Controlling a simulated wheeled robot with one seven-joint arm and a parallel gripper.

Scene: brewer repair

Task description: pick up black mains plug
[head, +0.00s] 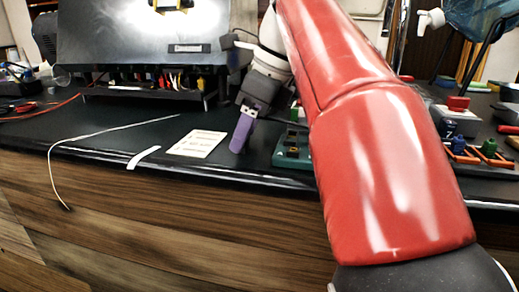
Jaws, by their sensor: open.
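A thin pale cord (110,129) lies across the black worktop and hangs over its front edge at the left. A small dark piece (67,207) is at its hanging lower end. It may be the black mains plug, but it is too small to tell. My gripper (241,134) is right of the cord, low over the worktop near its front edge, with its purple finger pointing down. It is open and I see nothing held in it. The second finger is not clearly separate in this view, and my red arm hides part of the worktop.
A white printed card (197,144) lies left of my gripper, and a green block (293,150) is close on its right. A large grey panel (140,40) stands behind. Coloured parts and a rack (476,156) crowd the right. The front left worktop is mostly clear.

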